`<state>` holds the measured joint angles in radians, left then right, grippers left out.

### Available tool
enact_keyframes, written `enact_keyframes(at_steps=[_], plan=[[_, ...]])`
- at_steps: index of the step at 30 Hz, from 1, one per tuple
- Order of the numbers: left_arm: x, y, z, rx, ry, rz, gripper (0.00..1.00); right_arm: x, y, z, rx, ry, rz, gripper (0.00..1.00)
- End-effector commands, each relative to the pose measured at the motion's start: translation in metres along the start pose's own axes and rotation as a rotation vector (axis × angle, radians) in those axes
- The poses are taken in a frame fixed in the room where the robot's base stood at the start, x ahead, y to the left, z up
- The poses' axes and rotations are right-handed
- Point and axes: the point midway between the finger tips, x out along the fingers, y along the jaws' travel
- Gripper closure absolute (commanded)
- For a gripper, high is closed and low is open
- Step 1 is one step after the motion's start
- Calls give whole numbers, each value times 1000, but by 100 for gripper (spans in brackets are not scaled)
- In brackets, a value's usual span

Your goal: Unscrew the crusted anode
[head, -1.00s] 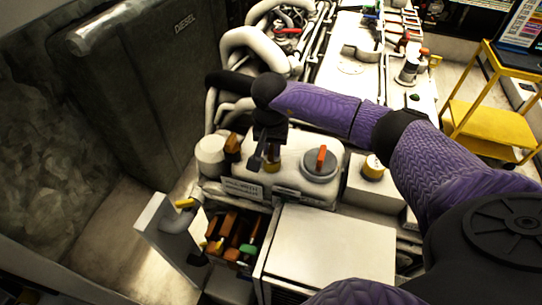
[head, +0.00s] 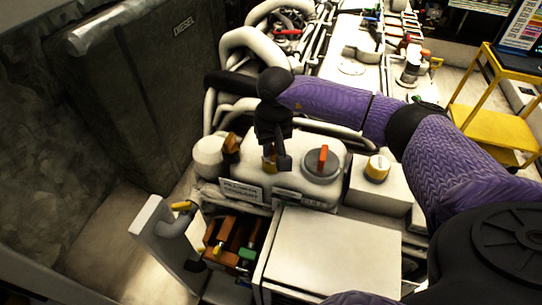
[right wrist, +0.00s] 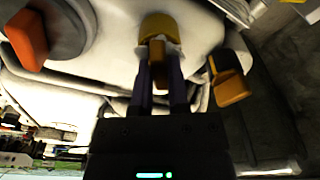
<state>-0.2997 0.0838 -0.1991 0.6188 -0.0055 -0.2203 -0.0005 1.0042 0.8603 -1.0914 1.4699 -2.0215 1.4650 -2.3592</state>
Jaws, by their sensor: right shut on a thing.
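The anode is a brass-coloured plug (right wrist: 160,27) with a square stem and whitish crust around it, set in the top of the white tank (right wrist: 105,50). My right gripper (right wrist: 157,75) is shut on its stem, one dark finger on each side. In the head view my right gripper (head: 272,164) points down at the tank top, and only a sliver of brass (head: 266,163) shows beside the fingers. The wrist hides the rest of the plug. My left gripper is not in view.
A grey cap with an orange handle (head: 323,157) stands right of the gripper on the tank. A brass-coloured valve (head: 231,148) stands to its left, and a yellow-topped cap (head: 377,168) farther right. White hoses (head: 245,45) run behind. An open box with coloured handles (head: 232,240) is in front.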

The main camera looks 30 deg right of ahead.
Motion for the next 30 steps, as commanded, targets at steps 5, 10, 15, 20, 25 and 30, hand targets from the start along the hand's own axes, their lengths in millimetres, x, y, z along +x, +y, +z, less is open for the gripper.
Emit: enact_keyframes(at_steps=[5, 10, 15, 20, 25, 30], plan=[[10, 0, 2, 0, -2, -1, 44, 3, 1, 1, -124, -1, -15, 100], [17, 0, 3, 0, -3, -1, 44, 3, 0, 1, -248, -1, -30, 100], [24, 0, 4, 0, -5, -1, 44, 3, 1, 0, -367, -1, -44, 100], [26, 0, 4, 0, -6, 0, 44, 2, 1, 1, -432, -2, -51, 100], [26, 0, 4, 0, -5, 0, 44, 1, 1, 1, -437, -3, -52, 100], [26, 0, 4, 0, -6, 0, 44, 1, 1, 0, -436, -2, -52, 51]])
